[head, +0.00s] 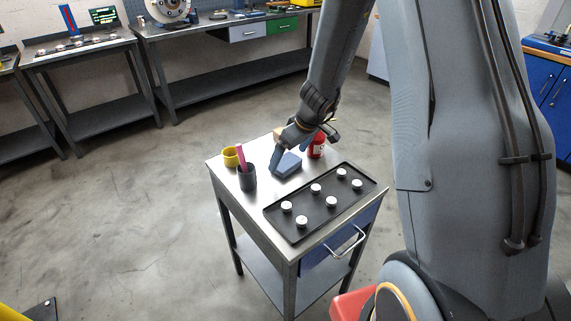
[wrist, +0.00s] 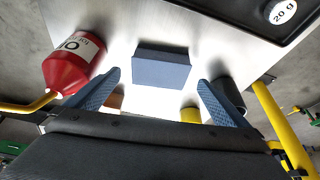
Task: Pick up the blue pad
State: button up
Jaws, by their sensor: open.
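The blue pad (head: 287,165) is a small blue-grey block lying flat on the top of the metal cart (head: 222,163), behind the black tray. In the wrist view the blue pad (wrist: 161,70) sits ahead of the fingertips and between their lines. My gripper (head: 287,157) is low over the cart at the pad's far side. In the wrist view my gripper (wrist: 158,80) has its two blue fingers spread wide, with nothing between them. In the head view the gripper hides part of the pad's back edge.
A black tray (head: 297,237) with several white weights lies in front of the pad. A red bottle (head: 316,147) stands right of the gripper. A dark cup (head: 247,177) and a yellow roll (head: 231,157) are on the left. Bare metal surrounds the pad.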

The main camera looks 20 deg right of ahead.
aim_at(288, 163)
jog(key=shift+x, duration=1.25)
jog(key=c, duration=1.1)
notch_tip(288, 163, up, 10)
jog(key=shift+r, duration=0.1)
